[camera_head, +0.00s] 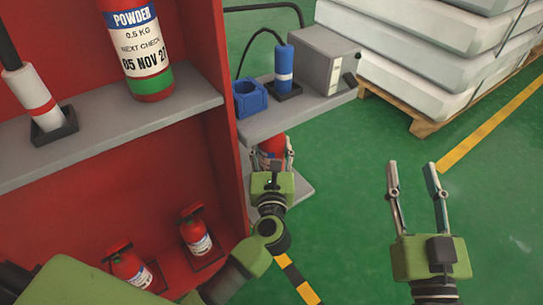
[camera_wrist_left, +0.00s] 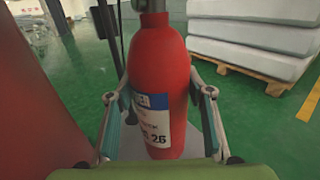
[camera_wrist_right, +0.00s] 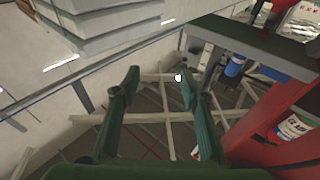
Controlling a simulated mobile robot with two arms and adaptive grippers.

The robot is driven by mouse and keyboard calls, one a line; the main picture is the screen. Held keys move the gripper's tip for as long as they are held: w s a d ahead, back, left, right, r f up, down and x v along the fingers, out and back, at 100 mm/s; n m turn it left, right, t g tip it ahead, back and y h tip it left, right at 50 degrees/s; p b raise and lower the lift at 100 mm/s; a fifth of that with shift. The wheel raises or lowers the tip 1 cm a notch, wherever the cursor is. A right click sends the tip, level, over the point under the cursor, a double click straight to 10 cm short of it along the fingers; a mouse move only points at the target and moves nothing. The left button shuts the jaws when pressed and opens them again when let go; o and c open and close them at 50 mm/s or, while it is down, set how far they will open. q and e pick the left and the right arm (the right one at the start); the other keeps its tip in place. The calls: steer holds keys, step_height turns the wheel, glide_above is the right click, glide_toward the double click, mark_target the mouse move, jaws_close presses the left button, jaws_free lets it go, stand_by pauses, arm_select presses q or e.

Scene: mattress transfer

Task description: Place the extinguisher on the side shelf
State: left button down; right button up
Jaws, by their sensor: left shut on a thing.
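A red extinguisher with a white and blue label (camera_wrist_left: 165,80) stands upright between the fingers of my left gripper in the left wrist view. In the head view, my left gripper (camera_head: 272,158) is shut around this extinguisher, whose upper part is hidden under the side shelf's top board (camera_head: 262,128). The side shelf's lower board (camera_head: 299,192) shows beside the gripper. I cannot tell whether the extinguisher's base touches that board. My right gripper (camera_head: 411,168) is open and empty over the green floor. Its spread fingers also show in the right wrist view (camera_wrist_right: 158,78).
A red cabinet (camera_head: 232,110) at left holds a large extinguisher (camera_head: 138,45) and small ones (camera_head: 196,230). On the side shelf's top are a blue holder (camera_head: 250,98), a blue cylinder (camera_head: 284,65) and a grey box (camera_head: 318,55). Mattresses (camera_head: 430,35) lie stacked on a pallet (camera_head: 425,125).

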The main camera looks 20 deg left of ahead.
mark_target(271, 155)
arm_select(q)
step_height(271, 155, down, 3)
steer(key=shift+b, duration=0.95)
arm_select(e)
steer(key=s+r+t+y, duration=0.1)
steer(key=s+r+t, duration=0.3)
steer(key=r, duration=0.5)
steer(key=shift+s+t+y, duration=0.15)
steer(key=shift+t+y, duration=0.15)
steer(key=shift+t, duration=0.3)
arm_select(q)
steer(key=shift+f, duration=0.1)
arm_select(e)
steer(key=shift+s, duration=0.1)
arm_select(q)
steer(key=c, duration=1.3)
jaws_free()
steer(key=shift+f, duration=0.15)
arm_select(e)
steer(key=shift+r, duration=0.1)
arm_select(q)
steer(key=p+v, duration=0.1)
steer(key=v, duration=1.1)
arm_select(e)
steer(key=w+f+g, duration=0.3)
steer(key=f, duration=0.2)
steer(key=shift+w+f+h, duration=0.15)
steer(key=shift+f+h, duration=0.05)
steer(key=shift+h, duration=0.2)
